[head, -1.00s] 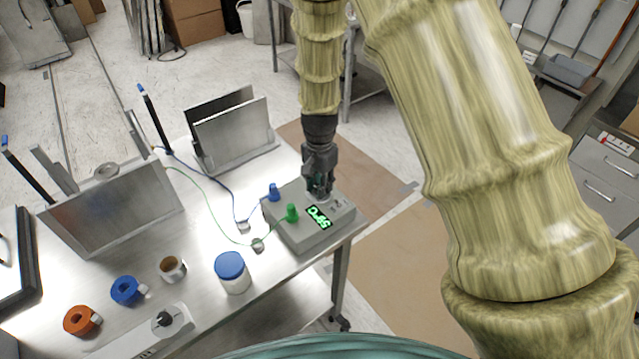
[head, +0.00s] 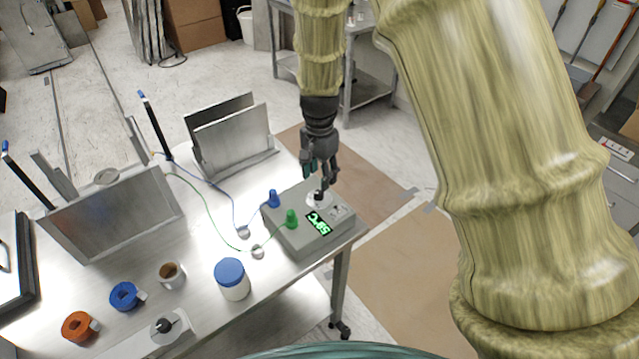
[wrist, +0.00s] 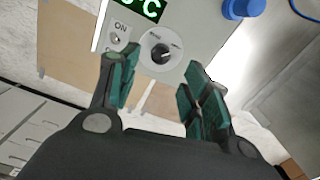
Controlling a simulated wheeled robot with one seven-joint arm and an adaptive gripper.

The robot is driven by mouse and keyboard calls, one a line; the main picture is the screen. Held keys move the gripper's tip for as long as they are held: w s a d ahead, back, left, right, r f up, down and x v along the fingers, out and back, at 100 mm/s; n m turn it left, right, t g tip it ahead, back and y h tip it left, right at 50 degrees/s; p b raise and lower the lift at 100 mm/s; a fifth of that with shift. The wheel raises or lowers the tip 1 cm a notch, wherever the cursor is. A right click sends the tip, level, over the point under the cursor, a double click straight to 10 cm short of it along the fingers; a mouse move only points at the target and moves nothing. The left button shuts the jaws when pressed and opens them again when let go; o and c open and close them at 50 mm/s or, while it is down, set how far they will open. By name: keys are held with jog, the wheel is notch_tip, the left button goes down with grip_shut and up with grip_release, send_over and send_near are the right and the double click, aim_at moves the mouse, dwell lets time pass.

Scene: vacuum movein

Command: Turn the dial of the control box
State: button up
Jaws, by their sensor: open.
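The grey control box (head: 299,240) sits at the right corner of the metal table, with a green lit display (head: 318,223) reading about 59°C. Its black dial (wrist: 162,55) on a round white plate shows in the wrist view, beyond and between my fingertips. In the head view the dial (head: 319,196) is just below my gripper (head: 320,176). My gripper is open and empty, its green-padded fingers (wrist: 160,88) apart and clear of the dial. An ON switch (wrist: 117,38) is left of the dial in the wrist view.
Blue (head: 273,199) and green (head: 291,218) plugs with wires stand on the box's left side. A blue-lidded jar (head: 232,279), a cup (head: 171,275) and tape rolls (head: 124,296) lie farther left. Metal racks (head: 232,135) stand behind.

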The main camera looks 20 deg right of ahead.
aim_at(320, 193)
jog(key=shift+r, duration=2.75)
